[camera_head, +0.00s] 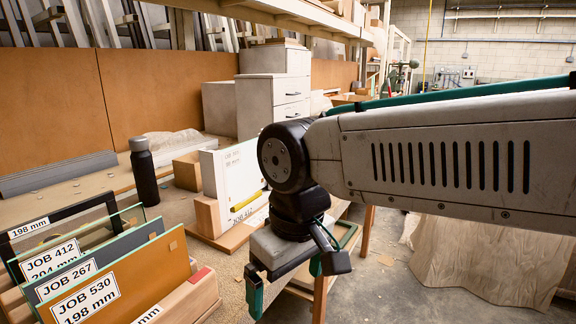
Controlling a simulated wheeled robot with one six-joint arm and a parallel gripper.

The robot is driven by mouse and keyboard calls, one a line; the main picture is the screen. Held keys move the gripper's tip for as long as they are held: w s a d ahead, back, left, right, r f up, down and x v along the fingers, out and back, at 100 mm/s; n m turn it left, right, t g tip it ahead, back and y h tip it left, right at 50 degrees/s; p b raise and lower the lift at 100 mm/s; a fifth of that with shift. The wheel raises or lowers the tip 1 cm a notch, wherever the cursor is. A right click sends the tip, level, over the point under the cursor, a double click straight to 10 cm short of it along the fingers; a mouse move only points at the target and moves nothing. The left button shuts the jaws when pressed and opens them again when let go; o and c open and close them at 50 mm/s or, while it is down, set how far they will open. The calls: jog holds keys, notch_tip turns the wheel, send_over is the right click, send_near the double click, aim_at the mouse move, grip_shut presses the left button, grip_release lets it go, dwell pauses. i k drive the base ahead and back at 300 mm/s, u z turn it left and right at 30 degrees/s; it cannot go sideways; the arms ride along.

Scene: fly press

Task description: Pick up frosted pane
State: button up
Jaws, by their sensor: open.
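Several labelled panes stand in a wooden rack at the lower left. An amber-brown pane (150,278) marked JOB 530, 198 mm is in front. Behind it are a grey pane (118,262) marked JOB 267 and a clear, green-edged pane (88,252) marked JOB 412, 204 mm. A dark-framed pane (75,212) is at the back. I cannot tell which pane, if any, is frosted. My gripper (297,277) is open and appears empty. It points down to the right of the rack, near the bench's front edge, apart from the panes.
A white board (233,172) stands in a wooden holder (208,215) with a yellow item by it. A black bottle (145,172), a cardboard box (187,170) and drawers (273,105) stand behind. A draped cover (490,265) is at right. Grey floor lies beyond the bench.

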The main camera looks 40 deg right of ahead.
aim_at(245, 178)
jog(key=z, duration=0.6)
jog(key=k, duration=1.25)
jog(key=z, duration=0.8)
jog(key=i, duration=1.45)
jog(key=u, duration=0.65)
jog(key=i, duration=0.75)
jog(key=u, duration=0.7)
